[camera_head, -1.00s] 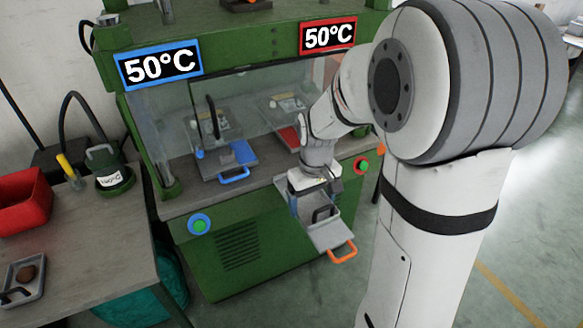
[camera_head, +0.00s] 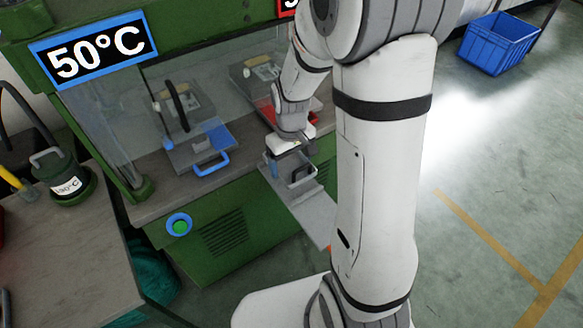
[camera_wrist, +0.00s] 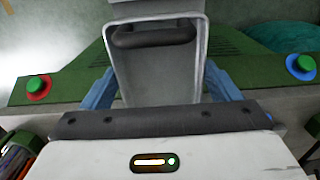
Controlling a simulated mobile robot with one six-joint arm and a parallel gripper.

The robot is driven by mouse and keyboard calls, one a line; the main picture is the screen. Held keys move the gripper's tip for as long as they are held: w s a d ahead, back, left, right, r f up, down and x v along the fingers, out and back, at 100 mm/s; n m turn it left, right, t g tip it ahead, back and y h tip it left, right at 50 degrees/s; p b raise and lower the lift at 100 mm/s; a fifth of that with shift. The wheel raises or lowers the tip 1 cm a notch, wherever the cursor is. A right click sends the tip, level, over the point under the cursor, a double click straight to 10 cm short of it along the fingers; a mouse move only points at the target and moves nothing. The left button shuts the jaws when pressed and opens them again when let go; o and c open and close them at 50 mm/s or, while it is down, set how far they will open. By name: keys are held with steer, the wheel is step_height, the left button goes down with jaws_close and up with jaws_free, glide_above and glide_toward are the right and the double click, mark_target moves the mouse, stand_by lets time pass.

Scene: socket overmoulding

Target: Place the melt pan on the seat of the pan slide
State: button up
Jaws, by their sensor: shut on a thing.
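The melt pan (camera_wrist: 160,75) is a grey, rimmed tray with a dark handle bar, seen large in the wrist view. In the head view the pan (camera_head: 303,175) shows small below my gripper (camera_head: 282,163). In the wrist view my gripper (camera_wrist: 157,88) has blue fingers on both sides of the pan and is shut on it. The pan slide (camera_head: 305,208) is a flat grey plate sticking out of the press front, just below and beyond the pan. Its orange handle end is mostly hidden behind my arm. I cannot tell whether the pan touches the seat.
The green press (camera_head: 225,225) carries a blue-handled plate (camera_head: 205,150) and a red plate (camera_head: 272,114) behind glass. A workbench (camera_head: 65,250) with a dark green pot (camera_head: 62,178) stands left. A blue crate (camera_head: 500,43) stands on the open floor at right.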

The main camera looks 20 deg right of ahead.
mark_target(290, 169)
steer(key=shift+s+a+f, duration=0.1)
steer(key=shift+f, duration=1.65)
steer(key=shift+f, duration=0.1)
steer(key=o, duration=1)
steer(key=shift+c, duration=0.2)
step_height(290, 169, up, 12)
steer(key=s+r+m+t, duration=0.1)
steer(key=s+r, duration=0.3)
steer(key=s, duration=0.3)
steer(key=s+r+m+t, duration=0.1)
steer(key=s+r+m, duration=0.1)
steer(key=s, duration=0.5)
steer(key=shift+d+r+t, duration=0.3)
steer(key=shift+d+r, duration=0.15)
steer(key=shift+r, duration=0.45)
